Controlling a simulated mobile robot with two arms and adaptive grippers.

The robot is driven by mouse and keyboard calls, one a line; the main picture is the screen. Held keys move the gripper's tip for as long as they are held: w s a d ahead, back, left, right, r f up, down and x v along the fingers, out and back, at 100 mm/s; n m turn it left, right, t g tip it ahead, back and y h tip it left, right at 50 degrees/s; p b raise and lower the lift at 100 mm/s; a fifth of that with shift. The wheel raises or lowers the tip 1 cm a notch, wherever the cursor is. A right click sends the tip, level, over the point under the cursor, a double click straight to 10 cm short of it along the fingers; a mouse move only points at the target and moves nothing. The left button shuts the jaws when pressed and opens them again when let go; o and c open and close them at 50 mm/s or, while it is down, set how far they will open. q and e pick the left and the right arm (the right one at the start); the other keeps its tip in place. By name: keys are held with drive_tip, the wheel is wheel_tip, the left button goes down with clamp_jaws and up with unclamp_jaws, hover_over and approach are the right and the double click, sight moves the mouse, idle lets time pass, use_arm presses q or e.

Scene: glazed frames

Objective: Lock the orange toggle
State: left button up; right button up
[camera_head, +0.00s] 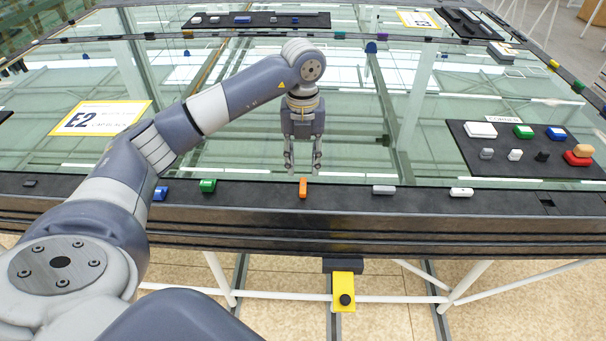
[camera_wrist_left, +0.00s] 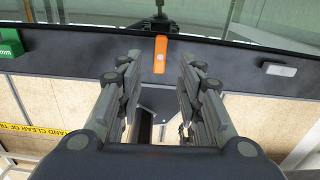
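The orange toggle (camera_head: 303,188) stands on the black front rail of the glass frame, near the middle of the head view. In the left wrist view the orange toggle (camera_wrist_left: 160,54) shows at the top centre, between and beyond the finger tips. My left gripper (camera_head: 303,168) hangs pointing down just behind the toggle in the head view, its fingers apart. In the left wrist view the left gripper (camera_wrist_left: 158,75) is open with nothing between its fingers. I cannot tell whether any finger touches the toggle. My right gripper is in neither view.
On the same rail are a blue toggle (camera_head: 160,193), a green toggle (camera_head: 208,185), a grey toggle (camera_head: 383,189) and a white toggle (camera_head: 461,192). A black mat (camera_head: 470,160) with several coloured pieces lies at the right. A yellow bracket (camera_head: 343,290) sits below the rail.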

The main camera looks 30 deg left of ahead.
use_arm(q)
wheel_tip(320, 180, up, 5)
drive_tip(key=shift+r, duration=0.15)
idle(0.5)
